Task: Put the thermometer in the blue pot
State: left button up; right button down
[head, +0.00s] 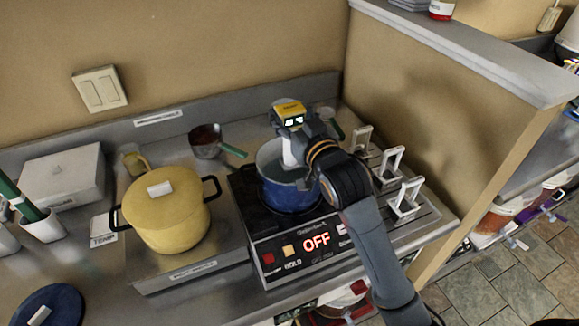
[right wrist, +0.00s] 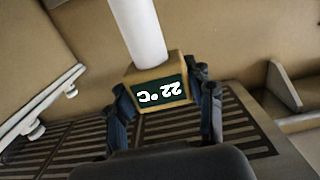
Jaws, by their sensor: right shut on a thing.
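The blue pot (head: 285,196) stands open on a black burner unit in the middle of the head view. My right gripper (head: 299,136) is above the pot and shut on the thermometer. The thermometer (head: 290,115) has a yellow head with a lit display and a thick white stem. The stem points down and overlaps the pot's opening; I cannot tell how deep its tip is. In the right wrist view, the thermometer's head (right wrist: 160,88) reads 22 °C upside down between the fingers. The pot is not visible there. My left gripper is not in view.
A lidded yellow pot (head: 170,222) stands left of the burner unit (head: 300,250), which shows OFF. A small saucepan (head: 206,141) is behind. White stands (head: 404,198) are at the right, beside a partition wall (head: 440,120). A blue lid (head: 50,303) lies at the front left.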

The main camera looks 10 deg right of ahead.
notch_tip(320, 180, down, 3)
jog(key=shift+w+f, duration=0.1)
jog(key=shift+f+p, duration=0.35)
jog(key=shift+f, duration=0.4)
notch_tip(320, 180, down, 2)
jog(key=shift+f, duration=0.2)
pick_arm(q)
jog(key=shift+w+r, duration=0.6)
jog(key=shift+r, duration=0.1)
pick_arm(e)
jog(key=shift+f, duration=0.45)
jog(key=c, duration=0.5)
grip_release()
jog(key=shift+f, duration=0.1)
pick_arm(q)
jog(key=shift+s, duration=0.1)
